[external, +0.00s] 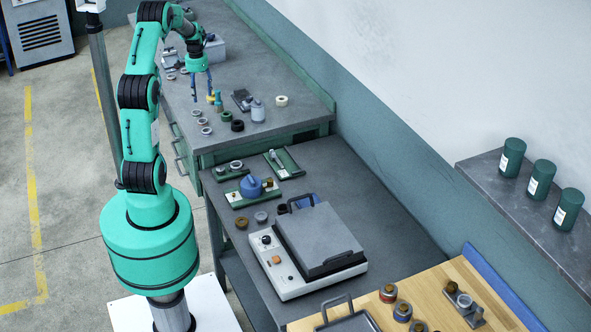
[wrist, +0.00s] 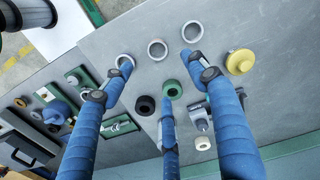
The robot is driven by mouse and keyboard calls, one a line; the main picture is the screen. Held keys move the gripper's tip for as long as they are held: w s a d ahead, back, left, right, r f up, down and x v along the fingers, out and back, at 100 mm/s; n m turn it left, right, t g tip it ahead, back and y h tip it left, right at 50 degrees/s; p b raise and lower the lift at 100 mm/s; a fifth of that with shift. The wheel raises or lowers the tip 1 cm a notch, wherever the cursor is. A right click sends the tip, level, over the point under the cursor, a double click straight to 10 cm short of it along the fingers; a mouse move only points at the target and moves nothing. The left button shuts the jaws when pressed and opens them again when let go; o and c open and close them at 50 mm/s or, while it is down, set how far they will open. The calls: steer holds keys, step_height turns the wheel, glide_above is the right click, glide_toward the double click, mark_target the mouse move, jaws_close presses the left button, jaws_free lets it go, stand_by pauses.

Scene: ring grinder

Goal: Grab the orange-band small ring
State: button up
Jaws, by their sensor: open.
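I cannot make out an orange band on any ring. Three pale grey rings lie in a row on the far grey bench, a near one (wrist: 125,62), a middle one (wrist: 158,49) and a far one (wrist: 192,31). They also show in the external view (external: 202,122). A green ring (wrist: 173,89) and a black ring (wrist: 145,105) lie beside them. My gripper (wrist: 160,82) has blue fingers, spread and empty, above these rings. One fingertip partly overlaps the near grey ring in the wrist view. In the external view my gripper (external: 208,98) hangs over the far bench.
A yellow-topped piece (wrist: 240,62), a grey bottle (external: 258,111) and a cream ring (external: 281,100) stand near. The nearer bench holds green trays (external: 283,163), a brownish ring (external: 242,222) and a grey-lidded machine (external: 318,240). A wall (external: 370,130) runs along the right.

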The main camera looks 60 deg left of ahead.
step_height(320, 180, down, 9)
steer(key=shift+r+b, duration=0.2)
steer(key=shift+b, duration=0.35)
steer(key=shift+d, duration=0.1)
steer(key=shift+d+f+b, duration=0.15)
steer(key=shift+f+b, duration=0.4)
steer(key=shift+f, duration=2.05)
steer(key=c, duration=1.3)
